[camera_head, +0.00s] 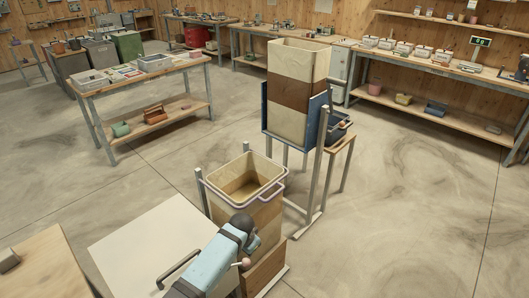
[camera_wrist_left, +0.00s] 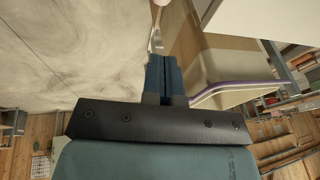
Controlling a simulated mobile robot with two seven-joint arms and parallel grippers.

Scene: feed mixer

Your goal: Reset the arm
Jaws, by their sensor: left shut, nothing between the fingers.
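My left arm comes in from the bottom of the head view, light blue with a dark joint, in front of an open-topped wooden bin (camera_head: 262,215). Its fingers cannot be made out there. In the left wrist view my left gripper (camera_wrist_left: 164,75) has its two blue fingers together with nothing between them. The bin's purple-edged rim (camera_wrist_left: 235,88) is just right of the fingers in that view. A lever with a pale pink round knob (camera_head: 245,263) stands beside the arm at the bin's front. My right gripper is not in view.
A tall banded hopper (camera_head: 300,85) stands on a blue frame behind the bin. A pale flat top (camera_head: 140,240) lies left of the arm, with a dark handle (camera_head: 180,270) near it. Workbenches line the walls. The floor at right is clear.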

